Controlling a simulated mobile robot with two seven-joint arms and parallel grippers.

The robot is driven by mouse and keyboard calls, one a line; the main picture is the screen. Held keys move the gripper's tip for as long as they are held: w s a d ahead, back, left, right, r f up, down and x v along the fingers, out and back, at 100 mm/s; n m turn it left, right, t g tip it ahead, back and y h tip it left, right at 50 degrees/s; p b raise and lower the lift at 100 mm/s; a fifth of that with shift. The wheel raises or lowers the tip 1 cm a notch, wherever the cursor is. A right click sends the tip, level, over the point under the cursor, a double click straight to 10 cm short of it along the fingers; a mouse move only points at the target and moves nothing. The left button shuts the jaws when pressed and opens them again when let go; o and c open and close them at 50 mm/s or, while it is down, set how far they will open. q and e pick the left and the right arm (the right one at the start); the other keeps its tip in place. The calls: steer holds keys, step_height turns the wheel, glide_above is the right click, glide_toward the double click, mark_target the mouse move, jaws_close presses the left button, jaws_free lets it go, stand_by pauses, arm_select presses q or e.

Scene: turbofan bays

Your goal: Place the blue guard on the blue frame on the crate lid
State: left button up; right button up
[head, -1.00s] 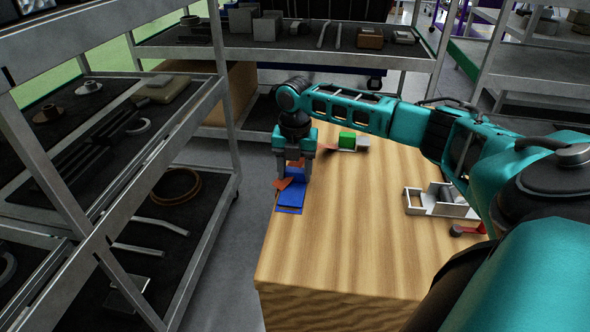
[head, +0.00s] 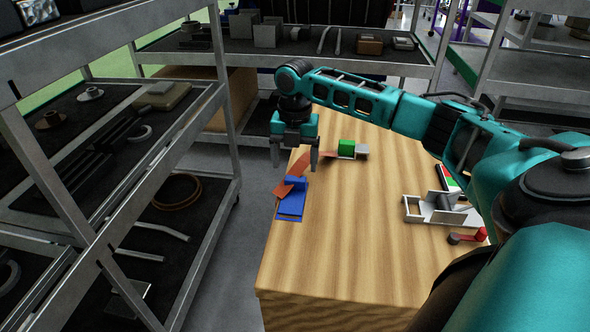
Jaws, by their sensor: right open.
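The blue guard (head: 291,203) rests on the crate lid (head: 340,230) near its left edge, with a raised block at its far end. It covers most of the blue frame (head: 285,220), a thin blue outline whose near edge shows. My right gripper (head: 295,158) is open and empty, its fingers spread above and just beyond the guard, apart from it. A red-orange strip (head: 284,188) lies beside and behind the guard. I cannot tell whether it is attached to it. My left gripper is out of view.
A green block (head: 346,148) with a grey piece (head: 362,152) stands farther back. A white bracket-like tray (head: 432,212) and a red piece with a dark knob (head: 466,237) lie at the right. Metal shelves (head: 110,190) flank the left. The lid's middle is clear.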

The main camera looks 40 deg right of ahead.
mark_target(295, 180)
step_height(295, 180, up, 6)
steer(key=p, duration=0.1)
stand_by(0.7)
